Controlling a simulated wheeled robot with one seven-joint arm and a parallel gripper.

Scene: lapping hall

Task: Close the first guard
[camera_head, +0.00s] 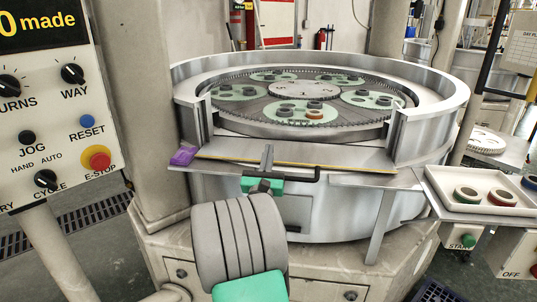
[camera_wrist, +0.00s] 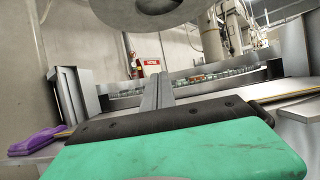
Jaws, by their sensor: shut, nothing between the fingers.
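The guard (camera_head: 345,156) is a flat grey metal panel in the front opening of the round lapping machine (camera_head: 430,130). It lies folded down, nearly level, between the two opening posts, with a yellow line along it. A black bar handle (camera_head: 305,180) is at its front edge, partly hidden by my gripper. My gripper (camera_head: 267,150) has a green body and grey fingers pointing toward the machine, over the guard's front part near the handle. In the wrist view the fingers (camera_wrist: 158,84) are together and empty. I cannot tell whether they touch the guard.
A purple cloth (camera_head: 182,156) lies at the guard's left end. Gears and carriers with rings sit on the plate inside. A control panel (camera_head: 55,120) stands at the left. A white tray (camera_head: 480,205) with rings is at the right, above a START button box (camera_head: 462,240).

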